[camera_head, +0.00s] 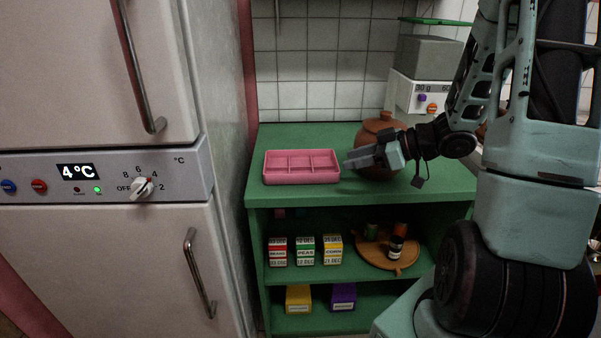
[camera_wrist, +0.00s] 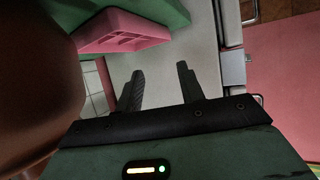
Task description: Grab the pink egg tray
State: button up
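The pink egg tray (camera_head: 301,167) lies flat on the green top of the open shelf, with its compartments facing up and looking empty. It also shows in the wrist view (camera_wrist: 125,32), at the upper left beyond the fingers. My gripper (camera_head: 347,164) is just to the right of the tray in the head view, pointing left towards its right end. In the wrist view the two fingers (camera_wrist: 160,85) stand apart with nothing between them. The tray is outside the fingers there. I cannot tell from the head view how high the fingers are above the shelf top.
A brown clay pot (camera_head: 380,132) stands right behind my gripper. A white scale (camera_head: 420,94) is at the back right. A fridge (camera_head: 100,240) stands left of the shelf. Small boxes (camera_head: 305,251) and a round wooden board (camera_head: 376,260) are on the level below. The green top (camera_head: 290,134) is clear behind the tray.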

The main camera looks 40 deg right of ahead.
aim_at(297, 167)
jog(key=b+x, duration=0.2)
jog(key=x, duration=1.4)
jog(key=shift+w+a+f, duration=0.2)
jog(key=shift+a+f, duration=0.05)
grip_shut()
